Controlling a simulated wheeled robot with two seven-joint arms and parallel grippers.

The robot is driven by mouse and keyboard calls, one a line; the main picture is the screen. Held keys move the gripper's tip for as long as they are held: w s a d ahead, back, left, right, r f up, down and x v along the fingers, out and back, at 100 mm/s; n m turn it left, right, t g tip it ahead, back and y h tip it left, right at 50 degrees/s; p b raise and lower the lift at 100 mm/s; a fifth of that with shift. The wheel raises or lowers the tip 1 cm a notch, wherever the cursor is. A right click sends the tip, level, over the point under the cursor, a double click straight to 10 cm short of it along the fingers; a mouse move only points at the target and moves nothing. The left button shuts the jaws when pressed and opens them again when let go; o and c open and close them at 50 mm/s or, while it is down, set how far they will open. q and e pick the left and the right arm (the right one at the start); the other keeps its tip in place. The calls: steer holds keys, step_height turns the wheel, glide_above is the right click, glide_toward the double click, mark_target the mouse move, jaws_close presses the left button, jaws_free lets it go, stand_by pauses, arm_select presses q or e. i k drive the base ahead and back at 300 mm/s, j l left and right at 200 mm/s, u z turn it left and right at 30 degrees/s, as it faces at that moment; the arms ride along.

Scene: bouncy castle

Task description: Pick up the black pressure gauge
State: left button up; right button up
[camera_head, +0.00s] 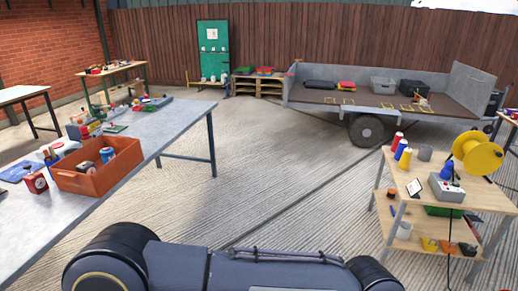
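I cannot pick out a black pressure gauge for certain in the head view. A small red item with a pale round face (36,182) stands on the long grey table (190,112) at the left, beside an orange bin (97,180). The bin holds a few items, among them a blue and white one (107,154), too small to identify. On the wooden cart at the right, a white-faced item with a dark edge (415,187) stands tilted beside a grey control box (446,187). One of my arms lies across the bottom of the view. Neither gripper shows.
The wooden cart (490,198) at right carries spools, a large yellow reel (478,152) and lower-shelf bins. A flatbed trailer (400,103) stands at the back right, near a green panel (213,50).

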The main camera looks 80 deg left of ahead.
mark_target(90, 168)
steer(key=u, duration=4.6)
steer(key=i+l+u, duration=0.75)
steer(key=l+u, duration=0.2)
steer(key=i+l, duration=0.15)
steer(key=l, duration=0.25)
steer(key=i+l+u, duration=0.1)
steer(key=l, duration=0.3)
steer(key=i+l, duration=0.25)
steer(key=l, duration=0.15)
steer(key=i+l+u, duration=0.1)
steer(key=l, duration=0.3)
steer(key=i+l, duration=0.2)
steer(key=l, duration=0.25)
steer(key=i+l, duration=0.15)
steer(key=l, duration=0.25)
steer(key=i+l+u, duration=0.1)
steer(key=l, duration=0.35)
steer(key=i+l, duration=0.15)
steer(key=l, duration=0.25)
steer(key=i+u, duration=0.05)
